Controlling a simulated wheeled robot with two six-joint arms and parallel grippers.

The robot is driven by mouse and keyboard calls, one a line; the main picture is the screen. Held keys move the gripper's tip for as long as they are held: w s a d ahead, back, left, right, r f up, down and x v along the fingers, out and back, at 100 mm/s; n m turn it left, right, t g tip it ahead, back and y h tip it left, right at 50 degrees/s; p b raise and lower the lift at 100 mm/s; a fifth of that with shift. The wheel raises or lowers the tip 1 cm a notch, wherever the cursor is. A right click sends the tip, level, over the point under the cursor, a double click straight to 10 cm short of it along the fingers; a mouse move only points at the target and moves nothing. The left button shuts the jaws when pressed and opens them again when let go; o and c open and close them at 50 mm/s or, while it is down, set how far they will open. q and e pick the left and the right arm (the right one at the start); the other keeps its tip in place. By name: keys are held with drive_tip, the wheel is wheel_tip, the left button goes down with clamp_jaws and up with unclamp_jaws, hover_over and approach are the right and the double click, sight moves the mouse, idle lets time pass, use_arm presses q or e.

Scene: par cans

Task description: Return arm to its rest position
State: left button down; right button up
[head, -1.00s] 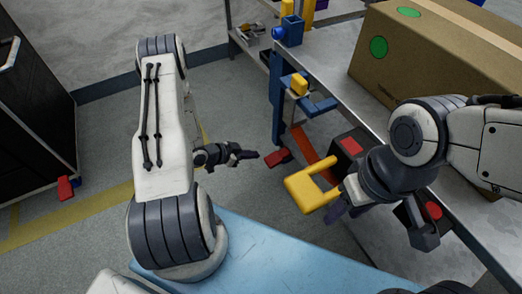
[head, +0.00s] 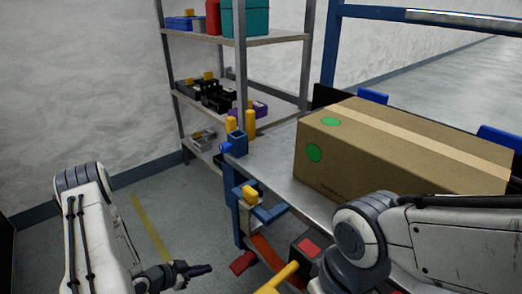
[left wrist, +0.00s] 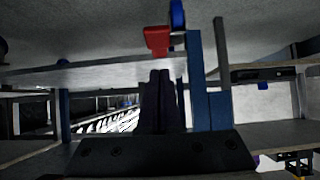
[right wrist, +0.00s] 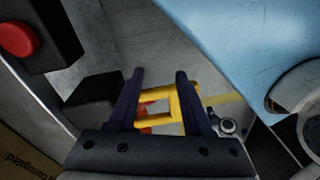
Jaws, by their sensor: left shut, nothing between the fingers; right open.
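My left arm comes in at the lower left of the head view, with its dark left gripper (head: 196,269) shut and empty above the floor. The left wrist view shows its two fingers (left wrist: 160,78) pressed together with nothing between them. My right arm crosses the lower right of the head view, in front of the metal table. Its gripper is out of sight there, but the right wrist view shows the right gripper (right wrist: 159,80) with fingers apart. A yellow U-shaped piece (right wrist: 172,104) shows beyond and between these fingers; I cannot tell whether they touch it.
A large cardboard box (head: 390,150) with green dots stands on the metal table (head: 270,160), close behind my right arm. Blue and yellow fixtures (head: 250,195) line the table's left edge. A shelf rack (head: 240,60) stands behind. Grey floor (head: 185,220) is clear beside my left gripper.

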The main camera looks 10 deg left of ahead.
use_arm(q)
drive_tip(key=w+a+r+n+g+y, duration=0.25)
drive_tip(key=w+r+y, duration=0.25)
drive_tip(key=r, duration=0.4)
drive_tip(key=s+d+r+n+g+y, duration=0.1)
drive_tip(key=s+d+r+n+y, duration=0.15)
drive_tip(key=r, duration=0.65)
drive_tip(key=s+d+r+m+g+p, duration=0.1)
drive_tip(key=s+d+r, duration=0.4)
drive_tip(key=s+d, duration=0.2)
drive_tip(key=s+d+r+m+g+h+p, duration=0.1)
drive_tip(key=s+d+r+m+g+p, duration=0.1)
drive_tip(key=s+d+r, duration=0.4)
drive_tip(key=s+d+r+m+g+p, duration=0.1)
drive_tip(key=s+d+r+g+p, duration=0.1)
drive_tip(key=s+d+r, duration=0.4)
drive_tip(key=shift+s+d+r+h, duration=0.15)
drive_tip(key=shift+s+d+h, duration=0.05)
drive_tip(key=shift+s+d, duration=0.7)
drive_tip(key=shift+s+d+r+h, duration=0.1)
drive_tip(key=shift+s+d+h, duration=0.05)
drive_tip(key=shift+s+d, duration=0.75)
wheel_tip(320, 180, up, 38)
drive_tip(key=p, duration=3.7)
drive_tip(key=shift+s+p, duration=0.2)
drive_tip(key=shift+p, duration=0.15)
